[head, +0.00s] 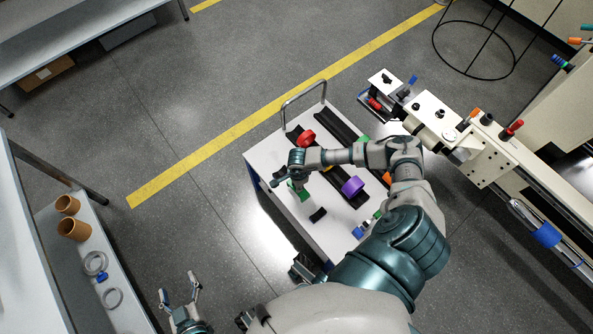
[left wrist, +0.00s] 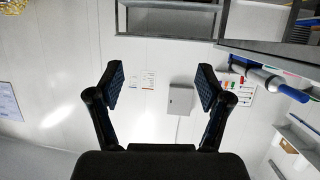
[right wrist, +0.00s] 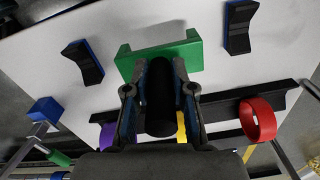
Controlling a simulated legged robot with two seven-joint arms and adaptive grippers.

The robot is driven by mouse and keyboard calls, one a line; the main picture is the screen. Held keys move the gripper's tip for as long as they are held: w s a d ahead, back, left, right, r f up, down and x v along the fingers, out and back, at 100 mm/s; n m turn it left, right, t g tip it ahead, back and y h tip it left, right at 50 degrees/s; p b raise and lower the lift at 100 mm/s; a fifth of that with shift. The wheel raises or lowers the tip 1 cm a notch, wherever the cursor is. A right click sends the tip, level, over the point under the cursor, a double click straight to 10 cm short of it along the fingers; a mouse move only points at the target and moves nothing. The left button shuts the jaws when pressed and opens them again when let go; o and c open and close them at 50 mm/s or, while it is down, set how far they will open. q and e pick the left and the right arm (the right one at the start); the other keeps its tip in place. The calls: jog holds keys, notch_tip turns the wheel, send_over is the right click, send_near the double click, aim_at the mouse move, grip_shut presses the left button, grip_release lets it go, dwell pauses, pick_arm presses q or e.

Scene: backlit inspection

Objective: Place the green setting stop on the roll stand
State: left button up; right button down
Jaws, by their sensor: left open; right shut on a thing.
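The green setting stop (right wrist: 190,57) is a green bracket with what looks like a black round post (right wrist: 159,98). My right gripper (right wrist: 160,105) is shut on this post. In the head view the green stop (head: 301,190) shows just below my right gripper (head: 295,165), over the white cart top; any gap beneath it is unclear. The long beige beam (head: 440,118) with coloured pegs at the right may be the roll stand; I cannot tell for sure. My left gripper (head: 181,298) is open and empty low at the left; its fingers (left wrist: 160,90) show apart in the left wrist view.
The white cart (head: 262,150) carries black rails, a red ring (head: 307,138), a purple ring (head: 352,186) and small black blocks (head: 318,214). A metal handle (head: 303,92) rises at its far edge. Floor between is clear.

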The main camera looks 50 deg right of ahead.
jog(key=f, duration=0.3)
jog(key=shift+s+d+b, duration=0.1)
jog(key=shift+s+b, duration=0.1)
jog(key=shift+b, duration=0.1)
jog(key=shift+d, duration=0.1)
jog(key=c, duration=1)
grip_release()
pick_arm(q)
jog(key=shift+w+d+r+t+h, duration=0.15)
jog(key=shift+w+d+r+t, duration=0.15)
jog(key=shift+r+t, duration=0.2)
jog(key=shift+w+d+r+t+h, duration=0.15)
jog(key=shift+w+r+t, duration=0.25)
jog(key=shift+r+t, duration=0.1)
pick_arm(e)
jog(key=shift+r, duration=0.1)
